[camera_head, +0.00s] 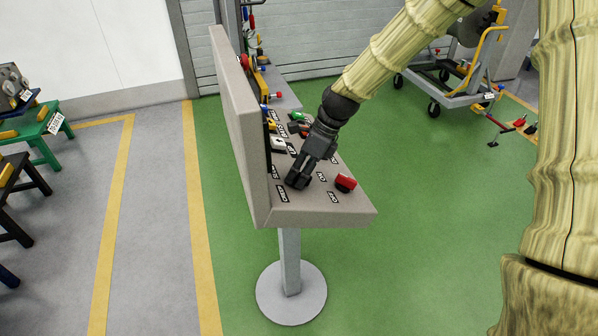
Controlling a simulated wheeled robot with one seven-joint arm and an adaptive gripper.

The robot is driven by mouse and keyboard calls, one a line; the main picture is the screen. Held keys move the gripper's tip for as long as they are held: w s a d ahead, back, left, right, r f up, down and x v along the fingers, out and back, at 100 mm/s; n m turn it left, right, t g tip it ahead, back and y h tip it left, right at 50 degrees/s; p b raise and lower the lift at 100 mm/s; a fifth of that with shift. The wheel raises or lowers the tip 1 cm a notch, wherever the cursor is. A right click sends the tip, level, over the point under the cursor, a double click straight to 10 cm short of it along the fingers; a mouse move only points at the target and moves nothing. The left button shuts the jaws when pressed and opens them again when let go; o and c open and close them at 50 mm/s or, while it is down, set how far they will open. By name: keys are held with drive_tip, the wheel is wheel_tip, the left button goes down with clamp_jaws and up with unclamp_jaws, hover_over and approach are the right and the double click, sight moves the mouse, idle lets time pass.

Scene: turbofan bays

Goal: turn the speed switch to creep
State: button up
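A grey control console (320,211) stands on a single post, its sloped top carrying several switches and small black labels. My gripper (298,182) reaches down onto the near part of this top, with its fingers pointing at the surface. The fingers look close together, but I cannot tell whether they are shut or hold anything. The speed switch is not clearly seen; the gripper may cover it. A red knob (345,183) is to the right of the fingers, apart from them. A white switch block (278,144) is behind the gripper to the left. The label wording is too small to read surely.
An upright grey panel (240,130) closes the console's left side. Green (297,117), red and yellow controls sit further back. A wheeled cart (460,85) stands at the back right. A green stool (38,132) is at the far left.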

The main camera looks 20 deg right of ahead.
idle(0.3)
clamp_jaws()
